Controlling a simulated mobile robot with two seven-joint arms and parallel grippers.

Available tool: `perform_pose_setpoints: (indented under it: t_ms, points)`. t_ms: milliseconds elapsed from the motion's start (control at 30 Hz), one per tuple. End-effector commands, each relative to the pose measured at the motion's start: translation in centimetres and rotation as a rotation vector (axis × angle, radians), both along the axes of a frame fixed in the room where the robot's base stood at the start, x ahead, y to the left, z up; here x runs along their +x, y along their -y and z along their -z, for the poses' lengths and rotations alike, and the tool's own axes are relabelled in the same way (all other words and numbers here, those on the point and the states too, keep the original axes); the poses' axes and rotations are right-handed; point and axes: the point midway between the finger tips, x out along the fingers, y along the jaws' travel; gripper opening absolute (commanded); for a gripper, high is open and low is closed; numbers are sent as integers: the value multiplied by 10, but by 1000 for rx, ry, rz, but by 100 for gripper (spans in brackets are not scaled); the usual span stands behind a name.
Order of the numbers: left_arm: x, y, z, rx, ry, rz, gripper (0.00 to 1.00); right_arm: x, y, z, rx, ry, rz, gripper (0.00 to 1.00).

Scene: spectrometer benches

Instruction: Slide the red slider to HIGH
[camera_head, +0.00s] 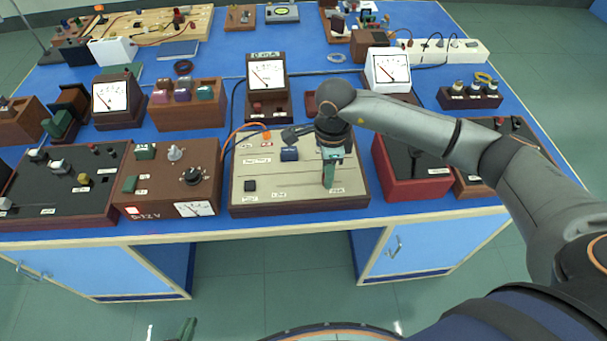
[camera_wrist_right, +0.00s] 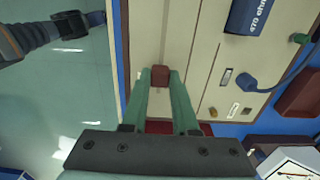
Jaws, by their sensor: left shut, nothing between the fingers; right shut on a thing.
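The beige control panel (camera_head: 265,185) in a dark wooden frame stands at the front of the blue bench in the head view. My right gripper (camera_head: 329,186) points down onto its right part and hides the slider there. In the right wrist view the red slider (camera_wrist_right: 160,77) is a small dark red block between the tips of my right gripper (camera_wrist_right: 160,73), which is shut on it. My left gripper (camera_head: 187,329) is barely in view at the bottom edge of the head view, shut and empty, away from the panel. I cannot make out which label marks HIGH.
An orange cable (camera_head: 233,133) and black leads run behind. The floor in front is clear.

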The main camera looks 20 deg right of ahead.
Motion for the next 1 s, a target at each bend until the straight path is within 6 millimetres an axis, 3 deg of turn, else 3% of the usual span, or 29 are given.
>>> perform_pose_setpoints:
  t_ms: [200, 500, 533, 600, 800, 1000]
  points:
    - [0, -1, 4, 1, 0, 0, 0, -6, 20, -1, 3, 4, -1, 0]
    - [0, -1, 3, 2, 0, -1, 0, -6, 23, -1, -2, 1, 1, 0]
    - [0, -1, 3, 2, 0, -1, 0, -6, 23, -1, -3, 1, 1, 30]
    - [0, -1, 3, 3, 1, 0, 0, -6, 23, -1, -2, 1, 0, 37]
    - [0, -1, 3, 3, 1, 0, 0, -6, 21, -1, 1, 1, -1, 57]
    - [0, -1, 3, 3, 1, 0, 0, -6, 20, -1, 3, 2, -2, 57]
